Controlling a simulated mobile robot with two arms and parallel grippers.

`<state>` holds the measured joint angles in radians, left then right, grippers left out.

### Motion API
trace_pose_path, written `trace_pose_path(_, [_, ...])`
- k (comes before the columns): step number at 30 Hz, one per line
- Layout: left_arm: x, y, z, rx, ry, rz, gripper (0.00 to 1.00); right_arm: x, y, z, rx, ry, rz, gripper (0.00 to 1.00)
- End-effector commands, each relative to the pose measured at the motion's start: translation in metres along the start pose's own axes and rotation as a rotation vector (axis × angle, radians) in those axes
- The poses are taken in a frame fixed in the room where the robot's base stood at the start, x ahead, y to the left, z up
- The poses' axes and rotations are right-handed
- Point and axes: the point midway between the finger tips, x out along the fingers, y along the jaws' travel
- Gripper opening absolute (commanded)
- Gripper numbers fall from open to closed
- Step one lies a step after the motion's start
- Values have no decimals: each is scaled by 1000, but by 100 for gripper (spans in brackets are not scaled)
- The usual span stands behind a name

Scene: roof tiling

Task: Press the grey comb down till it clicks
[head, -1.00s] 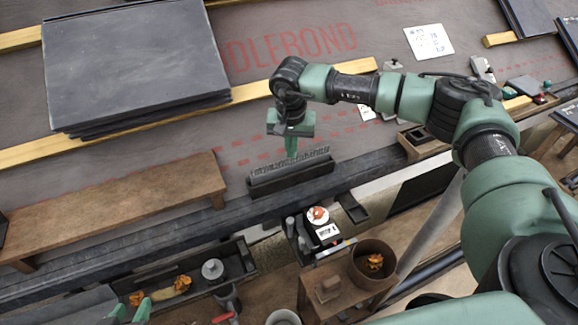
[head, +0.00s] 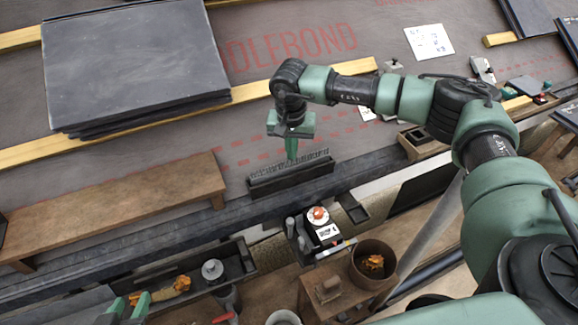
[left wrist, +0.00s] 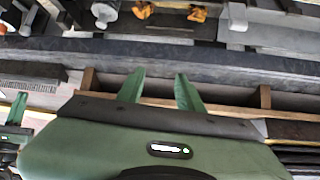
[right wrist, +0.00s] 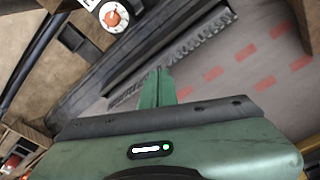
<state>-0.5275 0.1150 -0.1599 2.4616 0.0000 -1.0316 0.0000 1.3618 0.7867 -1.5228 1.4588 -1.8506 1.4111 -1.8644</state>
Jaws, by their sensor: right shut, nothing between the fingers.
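The grey comb (head: 300,164) is a long strip with a row of upright teeth, lying along a dark bar at the eave. My right gripper (head: 291,159) is shut and empty, pointing down with its fingertips at the middle of the comb. In the right wrist view the comb (right wrist: 195,42) runs diagonally behind the closed fingertips (right wrist: 160,70); whether they touch it I cannot tell. My left gripper (head: 129,304) is open and empty, low at the left, away from the comb. Its two fingers stand apart in the left wrist view (left wrist: 157,88).
A stack of dark slates (head: 135,60) lies on the membrane at the upper left. A wooden plank bench (head: 110,207) stands left of the comb. A brown pot (head: 385,270) and a device with an orange knob (head: 320,217) are in front.

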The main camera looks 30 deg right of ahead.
Motion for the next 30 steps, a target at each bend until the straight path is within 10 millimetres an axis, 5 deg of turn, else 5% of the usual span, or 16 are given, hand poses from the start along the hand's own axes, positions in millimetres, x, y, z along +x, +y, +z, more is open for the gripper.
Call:
trace_pose_path(10, [-1, 0, 3, 0, -19, 0, 36, -3, 0, -1, 0, 1, -1, 0])
trace_pose_path(30, [-20, -7, 56, -5, -273, -15, 36, -17, 0, -3, 0, 1, -1, 0])
